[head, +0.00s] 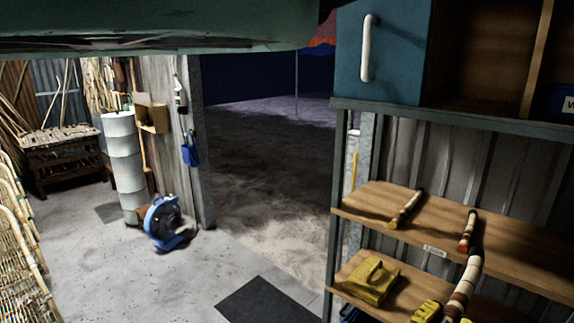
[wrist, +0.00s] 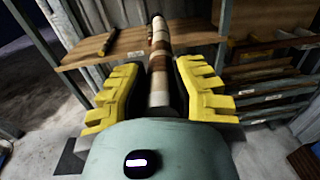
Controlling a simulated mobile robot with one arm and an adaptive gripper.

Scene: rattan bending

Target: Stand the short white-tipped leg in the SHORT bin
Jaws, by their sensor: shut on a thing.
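My gripper (wrist: 158,85) is shut on a rattan leg (wrist: 159,68), cream with brown bands, in the wrist view. The leg points away from me between the yellow fingers. In the head view the held leg (head: 463,287) is tilted in front of the right-hand shelf, with a dark upper end. My gripper (head: 452,312) is at the bottom edge there, partly cut off. The leg's near end is hidden by my gripper, and I cannot make out a white tip. I cannot identify the SHORT bin in either view.
The upper shelf board (head: 515,240) holds a yellow-tipped leg (head: 405,210) and a red-tipped leg (head: 468,231). A yellow tool (head: 371,281) sits on the lower board. A blue blower (head: 165,222) stands on the floor, left. A slotted rack (wrist: 270,95) is at right.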

